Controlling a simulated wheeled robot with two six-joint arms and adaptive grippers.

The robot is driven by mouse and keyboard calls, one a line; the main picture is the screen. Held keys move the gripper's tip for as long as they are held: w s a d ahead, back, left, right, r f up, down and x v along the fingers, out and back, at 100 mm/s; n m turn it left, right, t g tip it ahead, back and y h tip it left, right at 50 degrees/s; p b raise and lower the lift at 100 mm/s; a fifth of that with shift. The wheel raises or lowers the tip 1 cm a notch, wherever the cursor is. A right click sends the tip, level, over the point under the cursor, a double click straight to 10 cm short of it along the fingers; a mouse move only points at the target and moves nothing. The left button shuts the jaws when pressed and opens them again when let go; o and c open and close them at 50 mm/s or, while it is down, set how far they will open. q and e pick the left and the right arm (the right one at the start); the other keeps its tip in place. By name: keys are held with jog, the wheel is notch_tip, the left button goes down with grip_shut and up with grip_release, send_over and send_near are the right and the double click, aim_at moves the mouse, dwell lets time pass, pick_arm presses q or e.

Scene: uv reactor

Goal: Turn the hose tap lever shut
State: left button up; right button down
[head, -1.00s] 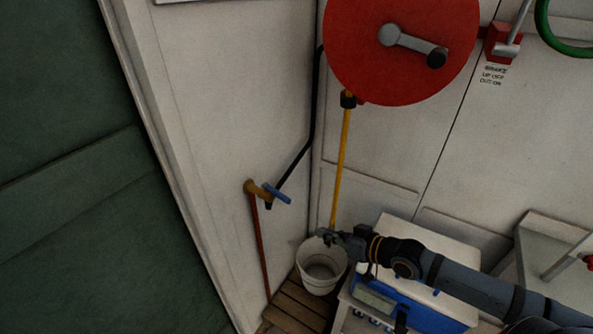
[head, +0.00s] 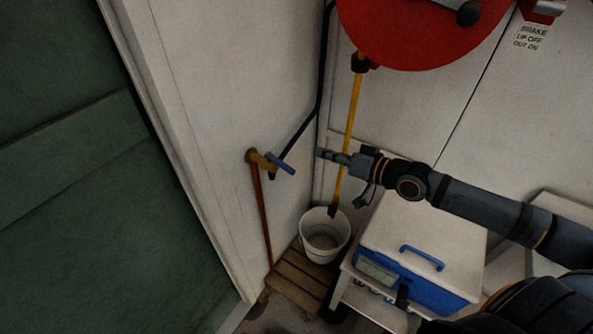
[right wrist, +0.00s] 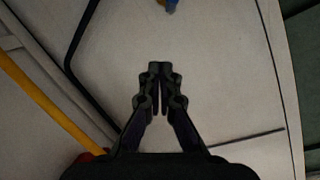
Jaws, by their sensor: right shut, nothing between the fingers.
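The hose tap (head: 256,158) is a brass body on the white wall in the head view. Its blue lever (head: 280,163) slants down to the right. In the right wrist view the blue lever (right wrist: 172,6) shows only in part at the top edge, ahead of the fingertips. My right gripper (head: 322,153) is shut and empty, to the right of the lever and apart from it. Its closed fingers (right wrist: 160,68) point towards the wall in the right wrist view. My left gripper is not in view.
A yellow hose (head: 352,112) hangs from the red reel (head: 425,40) and passes by my right gripper. A white bucket (head: 325,236) stands on wooden slats (head: 297,284). A blue and white box (head: 437,288) is below my right arm. A black pipe (head: 320,85) runs to the tap.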

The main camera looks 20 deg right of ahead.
aim_at(280, 163)
jog(key=w+a+f, duration=0.3)
jog(key=a+f, duration=0.1)
jog(key=a, duration=0.2)
jog(key=shift+w+a+y, duration=0.2)
jog(key=shift+y, duration=0.2)
jog(key=shift+f, duration=0.15)
